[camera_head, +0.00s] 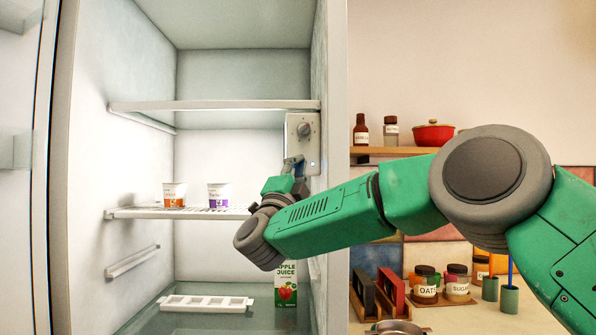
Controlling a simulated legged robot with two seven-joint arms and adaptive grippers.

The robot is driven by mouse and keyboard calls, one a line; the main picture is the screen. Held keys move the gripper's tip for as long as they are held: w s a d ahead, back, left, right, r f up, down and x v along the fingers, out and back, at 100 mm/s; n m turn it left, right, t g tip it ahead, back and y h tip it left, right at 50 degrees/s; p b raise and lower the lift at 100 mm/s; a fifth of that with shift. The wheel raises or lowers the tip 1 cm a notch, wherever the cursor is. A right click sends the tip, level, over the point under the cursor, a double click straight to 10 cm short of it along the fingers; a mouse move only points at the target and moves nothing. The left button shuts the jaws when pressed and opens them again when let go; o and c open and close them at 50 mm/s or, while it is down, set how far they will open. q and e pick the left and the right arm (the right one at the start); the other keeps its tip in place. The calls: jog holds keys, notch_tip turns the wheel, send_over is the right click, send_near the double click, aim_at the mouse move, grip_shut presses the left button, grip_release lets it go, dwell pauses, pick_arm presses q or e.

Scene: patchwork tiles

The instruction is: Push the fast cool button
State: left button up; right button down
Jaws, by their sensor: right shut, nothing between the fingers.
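The control panel (303,144) is a pale box on the right inner wall of the open fridge. It has a round knob (304,129) near its top and a small light spot low on its right side. I cannot make out which part is the fast cool button. My right gripper (293,162) is shut and empty. Its tips are at the lower left part of the panel; I cannot tell whether they touch it. My green right arm reaches in from the right and hides part of the fridge wall. My left gripper is not in view.
Two yogurt cups (174,195) (218,195) stand on the middle shelf (140,212). An upper shelf (200,105) is empty. An apple juice carton (286,284) and a white tray (205,303) are at the bottom. Jars (426,284) stand on the counter outside.

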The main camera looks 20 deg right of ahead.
jog(key=shift+s, duration=0.2)
jog(key=s+a+b, duration=0.1)
jog(key=s+b, duration=0.3)
jog(key=s, duration=0.1)
jog(key=shift+s+a, duration=0.35)
jog(key=shift+s, duration=0.05)
dwell(0.4)
